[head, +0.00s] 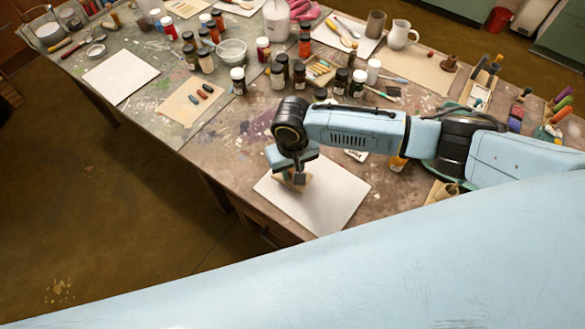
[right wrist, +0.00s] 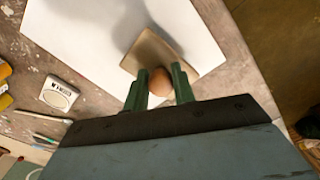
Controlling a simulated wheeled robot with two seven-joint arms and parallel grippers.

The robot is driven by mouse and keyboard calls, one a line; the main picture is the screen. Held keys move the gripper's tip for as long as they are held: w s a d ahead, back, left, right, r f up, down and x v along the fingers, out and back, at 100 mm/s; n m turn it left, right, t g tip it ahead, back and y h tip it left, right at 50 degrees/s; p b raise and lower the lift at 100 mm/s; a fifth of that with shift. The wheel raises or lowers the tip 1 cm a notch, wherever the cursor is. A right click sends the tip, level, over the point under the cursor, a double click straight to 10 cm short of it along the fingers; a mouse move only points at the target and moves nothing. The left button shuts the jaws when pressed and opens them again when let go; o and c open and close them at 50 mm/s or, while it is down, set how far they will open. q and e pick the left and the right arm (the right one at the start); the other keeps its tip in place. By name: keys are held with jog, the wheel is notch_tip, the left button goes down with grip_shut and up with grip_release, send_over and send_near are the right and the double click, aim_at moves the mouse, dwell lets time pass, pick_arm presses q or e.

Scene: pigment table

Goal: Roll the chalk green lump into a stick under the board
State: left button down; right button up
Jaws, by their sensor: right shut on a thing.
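My right gripper (head: 293,170) is over the near white sheet (head: 335,200), which lies at the table's front edge. In the right wrist view its green fingers (right wrist: 160,88) are shut on the round wooden knob (right wrist: 160,79) of a small tan board (right wrist: 150,50). The board is low over the sheet; I cannot tell whether it touches anything beneath. It also shows in the head view (head: 291,184), partly behind the gripper. No chalk green lump is visible; anything under the board is hidden. My left gripper is not in view.
Another white sheet (head: 120,77) lies farther left. Jars (head: 283,65) and a glass bowl (head: 231,51) crowd behind. A white labelled block (right wrist: 58,95) lies beside the near sheet.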

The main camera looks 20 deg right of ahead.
jog(key=shift+f, duration=0.55)
dwell(0.5)
jog(key=shift+s+a+r+p, duration=0.1)
jog(key=shift+s+a+p, duration=0.35)
jog(key=shift+p, duration=0.1)
jog(key=shift+s+a+p, duration=0.5)
jog(key=shift+a+p, duration=0.1)
jog(key=shift+w+d+p, duration=0.45)
jog(key=shift+w+d, duration=0.45)
jog(key=shift+d, duration=0.15)
jog(key=shift+w+d+f, duration=0.2)
jog(key=shift+w+d, duration=0.75)
jog(key=shift+d, duration=0.15)
jog(key=shift+s+a+r+p, duration=0.1)
jog(key=shift+s+a+p, duration=0.3)
jog(key=shift+p, duration=0.25)
jog(key=shift+s+a+p, duration=1.5)
jog(key=shift+a+p, duration=0.1)
jog(key=shift+a, duration=0.1)
jog(key=shift+w+d, duration=0.55)
jog(key=shift+d, duration=0.05)
